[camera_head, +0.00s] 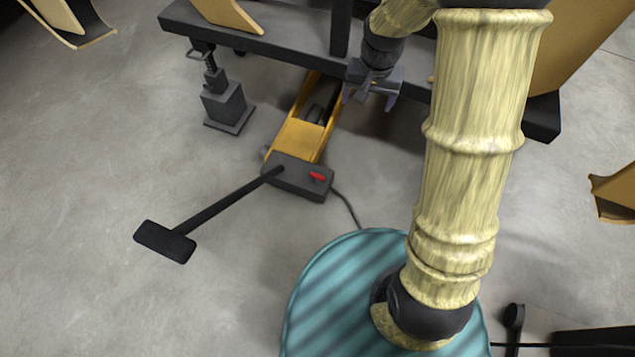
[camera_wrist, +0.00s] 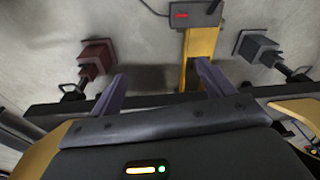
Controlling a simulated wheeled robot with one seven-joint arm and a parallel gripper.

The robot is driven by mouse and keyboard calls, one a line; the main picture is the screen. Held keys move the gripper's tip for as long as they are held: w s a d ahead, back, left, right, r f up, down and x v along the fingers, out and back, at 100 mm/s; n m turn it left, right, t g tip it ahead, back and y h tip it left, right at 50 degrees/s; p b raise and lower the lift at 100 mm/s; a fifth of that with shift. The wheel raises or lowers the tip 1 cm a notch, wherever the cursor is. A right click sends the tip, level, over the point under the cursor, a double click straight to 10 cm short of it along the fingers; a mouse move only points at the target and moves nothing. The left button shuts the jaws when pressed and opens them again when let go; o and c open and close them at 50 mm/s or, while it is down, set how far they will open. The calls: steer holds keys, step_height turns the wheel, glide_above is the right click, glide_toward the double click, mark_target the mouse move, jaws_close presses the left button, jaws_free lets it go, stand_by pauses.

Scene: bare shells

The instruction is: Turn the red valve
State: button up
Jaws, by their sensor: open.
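The red valve (camera_head: 317,176) is a small red lever on top of a dark grey box (camera_head: 290,180). The box sits at the near end of a yellow floor jack (camera_head: 297,140). In the wrist view the red valve (camera_wrist: 182,15) shows near the top edge, on the dark box. My gripper (camera_head: 369,99) is open, its two fingers apart with nothing between them. It is beyond the valve and to its right in the head view, apart from it. In the wrist view the open fingers (camera_wrist: 161,71) point up the picture, the yellow jack passing behind the right finger.
A black T-shaped handle (camera_head: 166,242) extends left from the box, and a cable runs from its right side. A dark frame beam (camera_head: 270,45) crosses above the jack. A grey jack stand (camera_head: 228,105) stands left. Bare floor lies left of the handle.

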steer(key=w+a+f+b, duration=0.2)
steer(key=w+f+b, duration=0.1)
steer(key=f+b, duration=0.3)
steer(key=w+a+f+m+b, duration=0.15)
steer(key=f+b, duration=0.25)
steer(key=f, duration=0.5)
steer(key=w+a+f+n+b, duration=0.1)
steer(key=w+a+f+b, duration=0.2)
steer(key=f+b, duration=0.3)
steer(key=m+g+b, duration=0.1)
steer(key=m+b, duration=0.1)
steer(key=b, duration=0.9)
glide_above(317, 175)
step_height(317, 175, down, 20)
steer(key=shift+n, duration=0.25)
steer(key=shift+f, duration=0.1)
step_height(317, 175, down, 17)
steer(key=b, duration=0.9)
steer(key=shift+f, duration=0.2)
steer(key=shift+d, duration=0.1)
steer(key=c, duration=1)
steer(key=shift+r, duration=0.1)
